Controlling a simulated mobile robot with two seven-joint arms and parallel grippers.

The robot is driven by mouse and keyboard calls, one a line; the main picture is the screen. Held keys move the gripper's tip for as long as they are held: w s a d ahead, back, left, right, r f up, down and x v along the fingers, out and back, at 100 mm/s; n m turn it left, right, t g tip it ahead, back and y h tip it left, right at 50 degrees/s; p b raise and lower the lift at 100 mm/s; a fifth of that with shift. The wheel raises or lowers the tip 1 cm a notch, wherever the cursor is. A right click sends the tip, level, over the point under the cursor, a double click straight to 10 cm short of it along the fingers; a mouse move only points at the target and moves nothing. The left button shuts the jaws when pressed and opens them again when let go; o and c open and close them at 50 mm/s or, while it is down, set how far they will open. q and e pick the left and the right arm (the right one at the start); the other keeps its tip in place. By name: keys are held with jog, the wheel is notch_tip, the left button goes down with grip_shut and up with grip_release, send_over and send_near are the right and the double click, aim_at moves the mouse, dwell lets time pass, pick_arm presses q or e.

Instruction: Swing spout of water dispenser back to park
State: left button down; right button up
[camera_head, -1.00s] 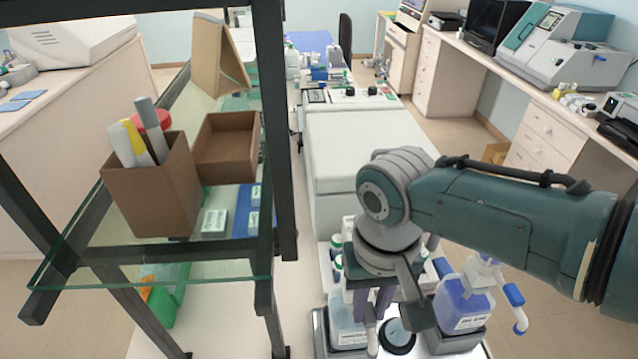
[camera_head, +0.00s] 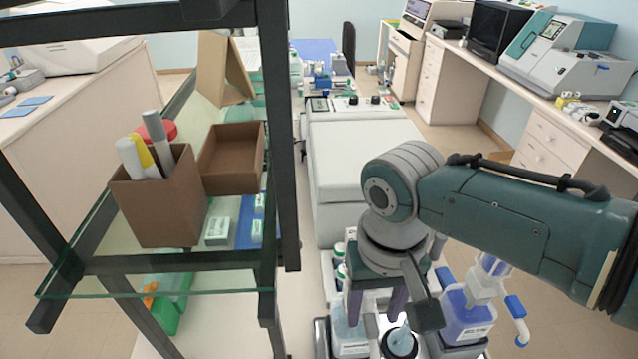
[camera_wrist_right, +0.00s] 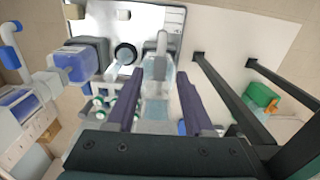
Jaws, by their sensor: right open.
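The water dispenser (camera_head: 350,338) is a clear bottle with pale blue liquid, low in the head view. It also shows in the right wrist view (camera_wrist_right: 157,70). Its pale spout (camera_wrist_right: 162,43) points away from my wrist, toward the top of that view. My right gripper (camera_head: 377,302) hangs above the dispenser, with two purple fingers spread apart. In the right wrist view its open fingers (camera_wrist_right: 158,88) lie to either side of the bottle, and nothing is clamped between them. Whether a finger touches the spout I cannot tell. My left gripper is not in view.
A bottle of darker blue liquid (camera_head: 467,312) with blue-tipped arms stands right of the dispenser. A black-rimmed round holder (camera_head: 400,344) sits between them. A dark-framed glass shelf (camera_head: 283,180) rises at left.

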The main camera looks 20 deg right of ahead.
aim_at(371, 324)
notch_tip(371, 324, up, 8)
jog(key=shift+f, duration=0.1)
dwell(0.5)
